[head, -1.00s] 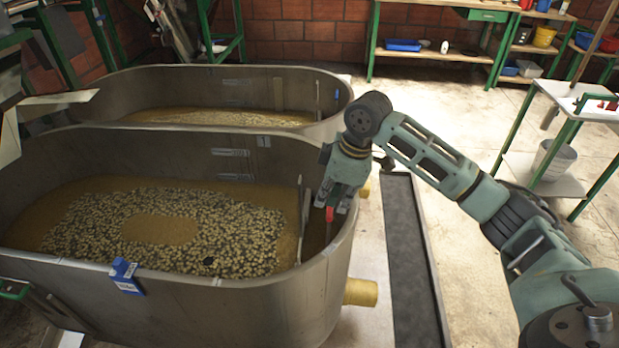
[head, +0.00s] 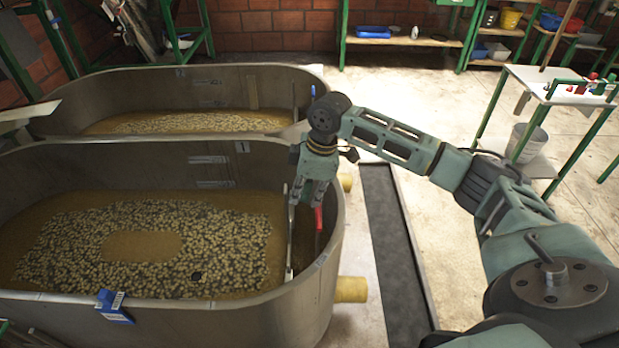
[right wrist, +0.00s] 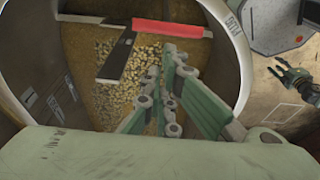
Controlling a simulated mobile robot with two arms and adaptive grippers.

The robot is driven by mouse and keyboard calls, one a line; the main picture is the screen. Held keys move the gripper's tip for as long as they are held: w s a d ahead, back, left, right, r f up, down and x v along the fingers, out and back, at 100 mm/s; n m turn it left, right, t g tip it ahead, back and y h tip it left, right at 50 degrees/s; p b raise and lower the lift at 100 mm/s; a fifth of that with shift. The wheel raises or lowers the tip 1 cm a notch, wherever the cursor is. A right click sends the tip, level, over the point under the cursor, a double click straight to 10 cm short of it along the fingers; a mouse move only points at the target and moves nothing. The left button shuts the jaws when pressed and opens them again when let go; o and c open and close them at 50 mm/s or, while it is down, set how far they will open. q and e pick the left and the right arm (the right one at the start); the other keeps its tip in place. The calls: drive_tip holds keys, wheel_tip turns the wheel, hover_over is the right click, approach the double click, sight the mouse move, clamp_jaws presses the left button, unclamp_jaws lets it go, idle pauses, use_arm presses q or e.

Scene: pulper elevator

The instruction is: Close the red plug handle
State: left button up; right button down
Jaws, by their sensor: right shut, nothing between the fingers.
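The red plug handle (head: 318,220) stands near the right end wall inside the front tank (head: 316,285). In the right wrist view it is a red bar (right wrist: 170,29) joined to a dark flat piece. My right gripper (head: 311,203) points down inside the tank, just left of the handle's upper part in the head view. Its fingers (right wrist: 170,97) are shut and empty, below the bar in the wrist view. I cannot tell whether they touch the handle. My left gripper (right wrist: 292,80) shows dark and open at the right of the wrist view, and is outside the head view.
A thin upright partition (head: 290,232) stands left of the gripper. A second tank (head: 75,95) is behind. A yellow pipe (head: 350,290) sticks out of the front tank's side. A dark floor channel (head: 393,245) runs alongside. A white table (head: 560,85) stands at right.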

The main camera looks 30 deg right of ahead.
drive_tip(key=f, duration=0.3)
drive_tip(key=shift+s+d, duration=0.25)
drive_tip(key=shift+d, duration=0.1)
drive_tip(key=s+d+b+x, duration=0.1)
drive_tip(key=x, duration=0.8)
drive_tip(key=shift+d+f+b, duration=0.2)
drive_tip(key=shift+d+b, duration=0.1)
drive_tip(key=w+a+p+v, duration=0.1)
drive_tip(key=p+v, duration=0.3)
drive_tip(key=v, duration=0.9)
drive_tip(key=shift+r, duration=0.6)
